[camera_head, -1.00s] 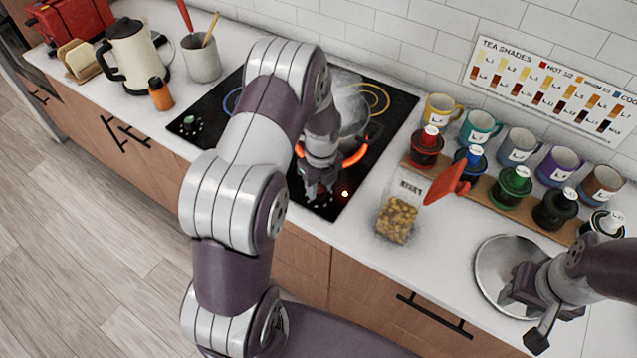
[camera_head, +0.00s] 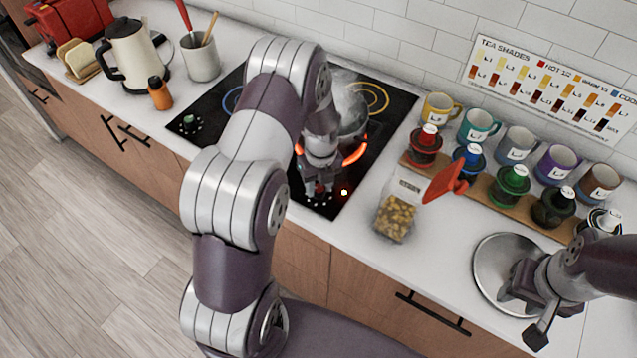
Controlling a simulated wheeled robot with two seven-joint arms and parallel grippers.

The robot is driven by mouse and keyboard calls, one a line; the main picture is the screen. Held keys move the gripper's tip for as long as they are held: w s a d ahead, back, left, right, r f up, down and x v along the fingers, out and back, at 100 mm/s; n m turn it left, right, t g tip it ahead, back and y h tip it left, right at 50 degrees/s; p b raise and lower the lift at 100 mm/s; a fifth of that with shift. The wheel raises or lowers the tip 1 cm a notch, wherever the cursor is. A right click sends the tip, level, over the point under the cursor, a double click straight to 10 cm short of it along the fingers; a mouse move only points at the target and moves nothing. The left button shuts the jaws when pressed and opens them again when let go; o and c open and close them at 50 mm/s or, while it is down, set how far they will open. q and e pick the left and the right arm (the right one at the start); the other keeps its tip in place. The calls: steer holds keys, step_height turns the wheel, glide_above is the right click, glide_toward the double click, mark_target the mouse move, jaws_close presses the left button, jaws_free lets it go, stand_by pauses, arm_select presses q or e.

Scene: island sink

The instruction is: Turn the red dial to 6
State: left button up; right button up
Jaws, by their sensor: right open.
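The black stovetop (camera_head: 390,128) is set in the white counter. My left gripper (camera_head: 320,192) points down over its front right corner, at a dial with a little red showing between and beside the fingers. The dial is mostly hidden, so its setting cannot be read. Whether the fingers are closed on it is not clear. White marks surround the dial. My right gripper (camera_head: 530,312) is open and empty over the round metal plate (camera_head: 492,262) at the right.
A front burner glows orange-red (camera_head: 356,154) beside my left wrist. A glass pot (camera_head: 351,112) stands behind it. A green dial (camera_head: 189,122) is at the stovetop's left. A jar (camera_head: 396,216) with a red scoop stands to the right, near capped bottles on a wooden board (camera_head: 480,197) and several mugs.

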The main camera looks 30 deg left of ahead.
arm_select(q)
steer(key=o, duration=0.4)
steer(key=shift+c, duration=0.2)
step_height(320, 180, up, 13)
steer(key=b, duration=0.2)
steer(key=shift+w+d, duration=0.2)
steer(key=shift+f, duration=0.1)
